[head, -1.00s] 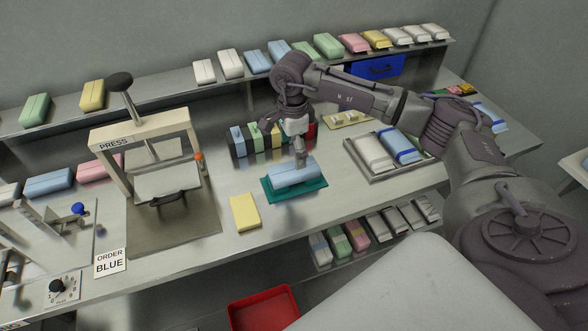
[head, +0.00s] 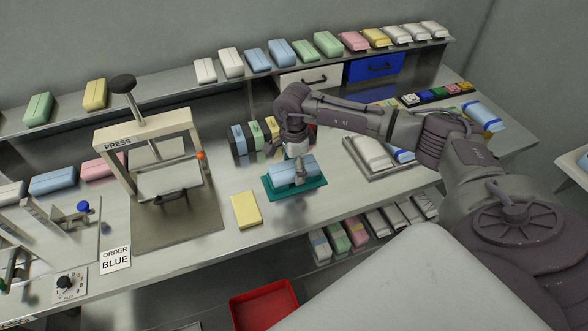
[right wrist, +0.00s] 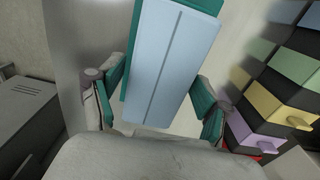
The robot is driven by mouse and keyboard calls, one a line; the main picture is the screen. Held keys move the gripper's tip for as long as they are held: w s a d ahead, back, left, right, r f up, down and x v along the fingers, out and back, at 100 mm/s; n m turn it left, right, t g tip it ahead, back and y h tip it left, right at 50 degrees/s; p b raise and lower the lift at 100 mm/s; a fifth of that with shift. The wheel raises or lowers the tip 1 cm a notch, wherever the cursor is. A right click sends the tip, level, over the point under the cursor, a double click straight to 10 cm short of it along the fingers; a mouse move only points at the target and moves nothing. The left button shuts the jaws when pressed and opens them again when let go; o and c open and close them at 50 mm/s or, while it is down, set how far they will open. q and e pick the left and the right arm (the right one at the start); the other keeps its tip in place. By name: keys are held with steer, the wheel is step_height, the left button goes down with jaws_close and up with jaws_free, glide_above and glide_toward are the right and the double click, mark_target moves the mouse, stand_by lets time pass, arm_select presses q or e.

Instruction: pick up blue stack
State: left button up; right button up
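A light blue stack (head: 282,174), a long block with a seam along its top, lies on a teal mat (head: 268,191) on the steel table. My right gripper (head: 300,172) is right over it, pointing down, with a finger in front of its near side. In the right wrist view the blue stack (right wrist: 172,60) runs between the two spread fingers of my right gripper (right wrist: 160,105), with gaps visible beside it. The gripper looks open. My left gripper is not in view.
A yellow block (head: 246,210) lies left of the mat, and a press (head: 150,165) stands further left. Coloured bins (head: 240,142) stand behind the mat. A tray (head: 368,165) with wrapped packs is to the right. A red bin (head: 264,306) is below the table's front.

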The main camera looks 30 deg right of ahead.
steer(key=c, duration=0.5)
steer(key=shift+r, duration=0.1)
